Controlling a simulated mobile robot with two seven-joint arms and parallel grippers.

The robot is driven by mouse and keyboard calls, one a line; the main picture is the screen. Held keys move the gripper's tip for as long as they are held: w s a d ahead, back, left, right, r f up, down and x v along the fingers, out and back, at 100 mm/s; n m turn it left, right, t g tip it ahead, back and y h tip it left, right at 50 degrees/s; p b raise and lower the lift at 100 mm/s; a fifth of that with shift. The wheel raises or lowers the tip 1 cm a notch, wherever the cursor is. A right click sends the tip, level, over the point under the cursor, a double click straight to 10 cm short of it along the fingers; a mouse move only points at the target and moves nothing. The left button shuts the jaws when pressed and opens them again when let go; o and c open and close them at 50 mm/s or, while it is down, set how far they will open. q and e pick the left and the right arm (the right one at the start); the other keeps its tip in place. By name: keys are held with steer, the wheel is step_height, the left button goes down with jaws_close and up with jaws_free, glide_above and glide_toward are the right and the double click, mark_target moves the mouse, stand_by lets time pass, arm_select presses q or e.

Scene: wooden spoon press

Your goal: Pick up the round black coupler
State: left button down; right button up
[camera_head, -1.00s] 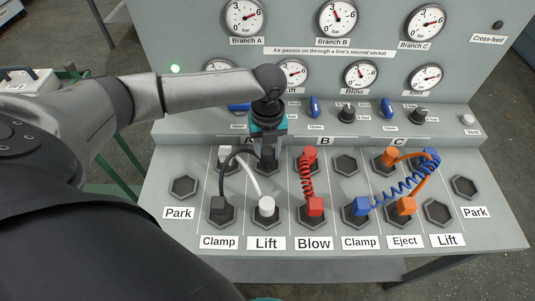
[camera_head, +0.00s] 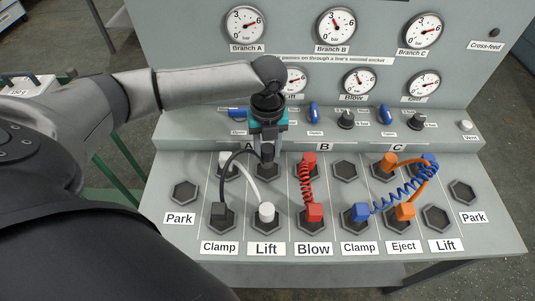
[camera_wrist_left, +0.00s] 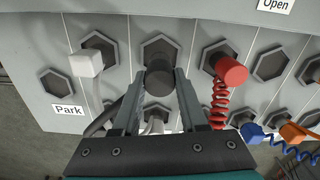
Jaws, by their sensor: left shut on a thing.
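The round black coupler (camera_head: 267,151) is at the upper socket of the Lift column under A. A black hose runs from it to a square black coupler (camera_head: 218,209) in the lower Clamp socket. My left gripper (camera_head: 268,143) points down and is shut on the round black coupler. In the left wrist view the coupler (camera_wrist_left: 160,79) sits between the two fingers (camera_wrist_left: 160,88), in front of a hexagonal socket (camera_wrist_left: 158,48). I cannot tell for sure whether it is fully clear of the socket. My right gripper is not in view.
A white hose links a square white coupler (camera_head: 225,158) and a round white one (camera_head: 267,210), close to the black hose. Red couplers (camera_head: 315,211) stand to the right, blue (camera_head: 361,211) and orange (camera_head: 405,211) further right. The left Park socket (camera_head: 185,192) is empty.

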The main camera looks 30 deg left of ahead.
mark_target(268, 148)
arm_select(q)
step_height(268, 148, up, 17)
steer(key=p, duration=0.3)
steer(key=shift+f, duration=0.15)
